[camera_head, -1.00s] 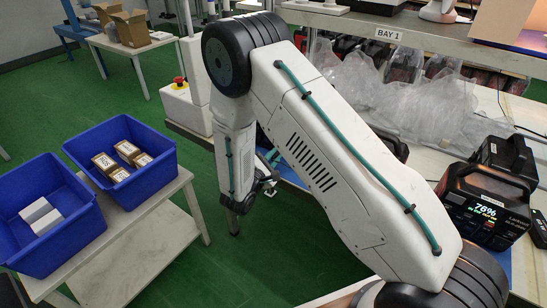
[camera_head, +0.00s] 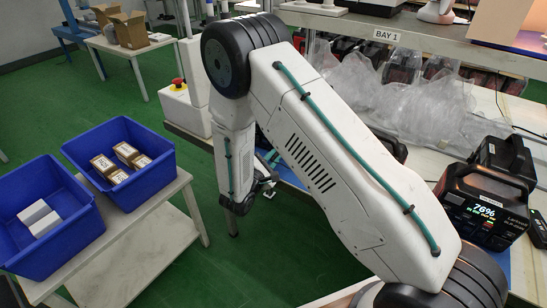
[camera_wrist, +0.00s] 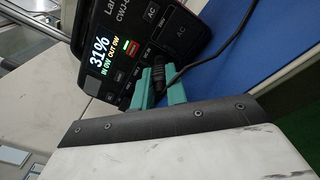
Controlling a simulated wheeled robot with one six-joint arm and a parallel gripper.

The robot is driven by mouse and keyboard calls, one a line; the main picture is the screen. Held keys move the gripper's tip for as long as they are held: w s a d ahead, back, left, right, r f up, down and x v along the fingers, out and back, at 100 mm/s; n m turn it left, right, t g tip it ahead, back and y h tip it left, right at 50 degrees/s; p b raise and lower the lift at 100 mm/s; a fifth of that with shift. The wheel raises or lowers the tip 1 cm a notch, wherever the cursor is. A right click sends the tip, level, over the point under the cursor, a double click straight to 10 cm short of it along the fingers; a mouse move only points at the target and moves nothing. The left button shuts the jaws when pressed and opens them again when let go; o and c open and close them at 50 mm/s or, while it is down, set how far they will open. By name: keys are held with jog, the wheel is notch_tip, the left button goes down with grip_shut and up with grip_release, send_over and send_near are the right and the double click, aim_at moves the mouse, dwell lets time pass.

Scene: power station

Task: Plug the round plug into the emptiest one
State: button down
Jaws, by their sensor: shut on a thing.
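In the wrist view a black power station (camera_wrist: 135,35) shows 31% on its lit display and has AC buttons and a row of ports. My gripper (camera_wrist: 158,88) has its teal fingers shut on a black round plug (camera_wrist: 157,72), close in front of the station's lower front panel. A black cable (camera_wrist: 210,58) runs off to the upper right. I cannot tell whether the plug tip is in a port. In the head view my gripper (camera_head: 263,185) is small and mostly behind my arm, and the plug cannot be made out. Another power station (camera_head: 482,205) at right shows 76%.
A further black unit (camera_head: 505,158) stands behind the 76% station. Clear plastic wrap (camera_head: 400,105) lies on the bench under the BAY 1 shelf (camera_head: 420,35). Blue bins (camera_head: 150,190) (camera_head: 75,245) stand on a cart at left. Green floor is open between cart and bench.

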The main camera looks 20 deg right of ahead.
jog(key=shift+x, duration=0.8)
dwell(0.5)
jog(key=c, duration=1.3)
grip_release()
jog(key=shift+c, duration=0.2)
jog(key=v, duration=0.7)
jog(key=shift+s+a, duration=0.3)
